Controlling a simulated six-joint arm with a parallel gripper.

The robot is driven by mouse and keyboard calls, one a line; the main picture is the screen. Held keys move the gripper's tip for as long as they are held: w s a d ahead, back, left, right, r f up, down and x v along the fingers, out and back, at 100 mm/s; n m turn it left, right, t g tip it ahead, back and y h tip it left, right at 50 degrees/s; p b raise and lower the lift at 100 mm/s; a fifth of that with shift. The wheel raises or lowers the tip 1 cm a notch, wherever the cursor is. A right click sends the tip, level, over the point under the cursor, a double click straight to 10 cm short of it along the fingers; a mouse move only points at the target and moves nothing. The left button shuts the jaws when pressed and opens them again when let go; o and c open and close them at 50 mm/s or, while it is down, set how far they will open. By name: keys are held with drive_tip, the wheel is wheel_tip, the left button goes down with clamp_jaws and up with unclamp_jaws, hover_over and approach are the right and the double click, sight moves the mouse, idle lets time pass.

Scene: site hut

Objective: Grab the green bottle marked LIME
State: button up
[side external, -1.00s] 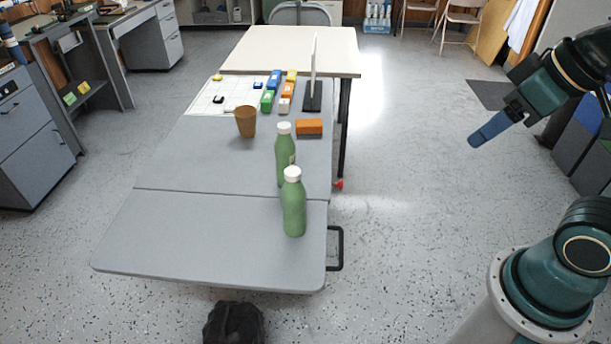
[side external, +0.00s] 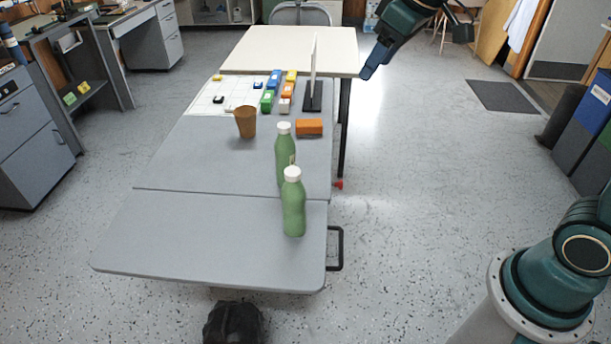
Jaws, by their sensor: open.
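Two green bottles with white caps stand upright on the grey table. The nearer green bottle (side external: 294,208) is close to the right edge of the front table section. The farther green bottle (side external: 285,156) stands just behind it, its lower part partly covered by the nearer one. A sliver of a label shows on the farther bottle's right side, but I cannot read any marking on either. My gripper (side external: 367,72) is up at the top right, beyond and to the right of both bottles, apart from them. It is open and holds nothing visible.
Several small coloured boxes and an upright thin panel (side external: 313,75) on a dark base are farther back. The front left of the grey table (side external: 190,240) is clear.

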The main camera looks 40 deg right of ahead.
drive_tip(key=w+f+n, duration=0.1)
drive_tip(key=w+f, duration=0.3)
drive_tip(key=w, duration=0.7)
drive_tip(key=n+g+y, duration=0.1)
drive_tip(key=n, duration=0.1)
approach(284, 125)
drive_tip(key=a+v, duration=0.1)
drive_tip(key=v, duration=0.3)
drive_tip(key=shift+d+f, duration=0.15)
drive_tip(key=shift+d, duration=0.45)
drive_tip(key=shift+x, duration=4.3)
drive_tip(key=shift+a, duration=0.1)
drive_tip(key=shift+x, duration=2.6)
drive_tip(key=shift+c, duration=0.4)
drive_tip(key=c, duration=1.2)
